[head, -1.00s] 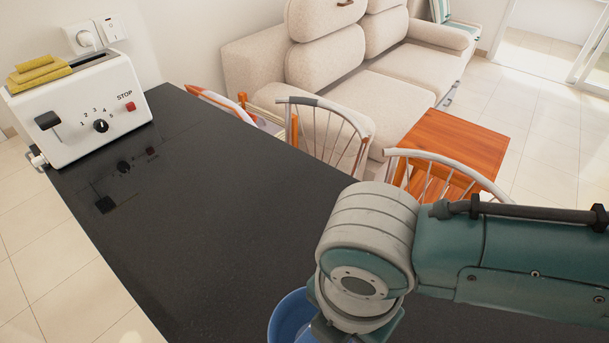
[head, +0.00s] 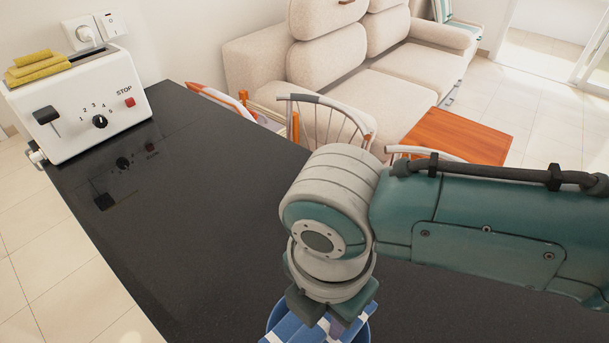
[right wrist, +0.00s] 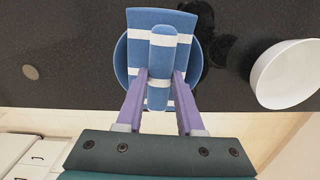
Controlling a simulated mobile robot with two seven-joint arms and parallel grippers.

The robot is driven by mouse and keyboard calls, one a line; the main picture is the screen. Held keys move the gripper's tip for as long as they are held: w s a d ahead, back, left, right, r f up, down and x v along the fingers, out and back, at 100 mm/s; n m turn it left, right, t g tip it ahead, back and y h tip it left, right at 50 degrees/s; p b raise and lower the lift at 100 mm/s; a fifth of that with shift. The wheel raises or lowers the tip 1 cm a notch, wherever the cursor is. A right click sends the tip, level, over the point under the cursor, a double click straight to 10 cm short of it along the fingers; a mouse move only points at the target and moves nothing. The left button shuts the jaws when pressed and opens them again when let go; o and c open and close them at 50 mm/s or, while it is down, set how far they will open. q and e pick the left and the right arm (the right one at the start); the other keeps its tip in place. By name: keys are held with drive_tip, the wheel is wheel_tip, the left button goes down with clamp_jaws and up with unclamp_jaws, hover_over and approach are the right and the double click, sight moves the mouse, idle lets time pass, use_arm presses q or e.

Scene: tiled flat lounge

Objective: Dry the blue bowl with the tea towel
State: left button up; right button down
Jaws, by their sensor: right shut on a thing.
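The tea towel (right wrist: 150,22), blue with white stripes, is pinched between the purple fingers of my right gripper (right wrist: 160,78), which is shut on it. It also shows below my right gripper (head: 325,312) in the head view (head: 293,328). The blue bowl (right wrist: 121,66) stands on the dark counter under the towel, which covers its middle in the wrist view. In the head view its rim (head: 274,315) shows at the bottom edge, partly cut off. Whether towel and bowl touch, I cannot tell. My left gripper is not in view.
A white bowl (right wrist: 288,75) stands right of the blue bowl in the wrist view. A small round disc (right wrist: 31,72) lies on the left. The counter (head: 190,215) between is clear. Chairs (head: 330,120) stand behind.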

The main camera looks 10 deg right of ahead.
sight(308, 339)
drive_tip(key=shift+s+a+p, duration=0.4)
drive_tip(key=shift+s+a, duration=0.6)
drive_tip(key=shift+a, duration=0.25)
drive_tip(key=shift+w+d+f+b, duration=0.1)
drive_tip(key=shift+w+f+b, duration=0.05)
drive_tip(key=shift+w+b, duration=0.45)
drive_tip(key=shift+w+d+b, duration=0.2)
drive_tip(key=shift+w+b, duration=0.7)
drive_tip(key=shift+w, duration=0.6)
drive_tip(key=shift+s+d+r+p, duration=0.3)
drive_tip(key=shift+s+d+p, duration=0.15)
drive_tip(key=shift+p, duration=0.5)
drive_tip(key=s+d+p, duration=0.1)
drive_tip(key=s+p, duration=0.1)
drive_tip(key=shift+s+d+p, duration=0.2)
drive_tip(key=shift+d+p, duration=0.15)
drive_tip(key=shift+p, duration=0.05)
drive_tip(key=shift+s+d+p, duration=0.55)
drive_tip(key=shift+s+p, duration=0.05)
drive_tip(key=shift+s, duration=0.15)
wheel_tip(308, 339, up, 3)
drive_tip(key=p, duration=0.3)
drive_tip(key=shift+f, duration=0.15)
